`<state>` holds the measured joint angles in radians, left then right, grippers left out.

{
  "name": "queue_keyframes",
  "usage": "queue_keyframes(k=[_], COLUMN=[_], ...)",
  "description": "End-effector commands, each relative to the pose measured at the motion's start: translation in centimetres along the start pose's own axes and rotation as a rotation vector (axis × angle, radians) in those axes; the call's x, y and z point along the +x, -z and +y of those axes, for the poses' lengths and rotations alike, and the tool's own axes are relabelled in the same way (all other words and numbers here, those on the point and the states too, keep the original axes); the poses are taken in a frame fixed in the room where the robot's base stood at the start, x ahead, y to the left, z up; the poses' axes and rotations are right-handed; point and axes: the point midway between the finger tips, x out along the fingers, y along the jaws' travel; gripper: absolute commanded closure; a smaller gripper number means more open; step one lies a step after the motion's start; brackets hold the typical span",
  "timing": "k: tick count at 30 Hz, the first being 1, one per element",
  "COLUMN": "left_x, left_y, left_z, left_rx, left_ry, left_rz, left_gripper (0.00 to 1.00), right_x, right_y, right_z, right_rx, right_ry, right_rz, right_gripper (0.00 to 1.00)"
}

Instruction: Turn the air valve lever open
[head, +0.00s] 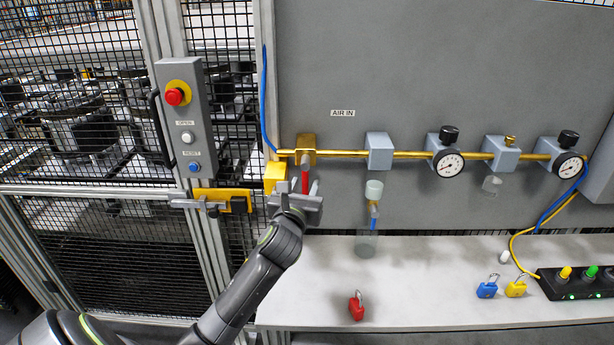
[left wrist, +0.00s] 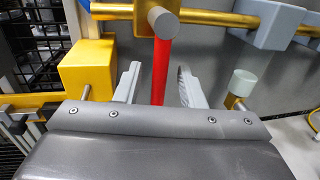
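The air valve is a brass block (head: 306,149) on the brass pipe, below the AIR IN label (head: 342,113). Its red lever (head: 305,180) hangs down from a grey pivot, across the pipe's direction. The red lever (left wrist: 161,70) also shows in the left wrist view, running down from the round grey pivot end (left wrist: 162,22). My left gripper (head: 305,190) is at the lever's lower part. In the left wrist view its two fingers (left wrist: 158,88) are open, one on each side of the lever, with gaps visible. The lever's lower end is hidden behind the gripper body. My right gripper is not in view.
A yellow block (head: 275,177) sits close left of the gripper. A grey button box (head: 184,118) and yellow door latch (head: 222,201) are further left. A clear bowl (head: 367,243) hangs right. Padlocks, including a red one (head: 356,306), lie on the shelf (head: 430,280).

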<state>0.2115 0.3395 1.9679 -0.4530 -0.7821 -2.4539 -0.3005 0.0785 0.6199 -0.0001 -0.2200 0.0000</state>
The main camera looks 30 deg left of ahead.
Motion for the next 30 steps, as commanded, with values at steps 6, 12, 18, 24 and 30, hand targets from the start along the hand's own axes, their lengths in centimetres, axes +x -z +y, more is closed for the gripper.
queue_keyframes(k=[6,12,18,24,30], left_x=[2.6,3.4,3.5,3.5,3.5], left_y=[-0.1,0.0,0.0,0.0,0.0], left_z=[0.0,0.0,0.0,0.0,0.0], left_rx=[0.001,0.000,0.000,0.000,0.000], left_ry=[0.000,-0.001,0.000,0.000,0.000], left_rz=[-0.001,0.000,0.000,0.000,0.000], left_gripper=[0.64,0.64,0.64,0.82,1.00], right_x=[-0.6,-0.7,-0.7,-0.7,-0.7], right_y=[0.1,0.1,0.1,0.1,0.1], right_z=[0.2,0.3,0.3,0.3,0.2], right_rx=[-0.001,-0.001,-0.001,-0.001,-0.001], right_ry=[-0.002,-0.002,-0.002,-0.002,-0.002], right_rz=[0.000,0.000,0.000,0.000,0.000], right_gripper=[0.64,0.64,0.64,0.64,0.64])
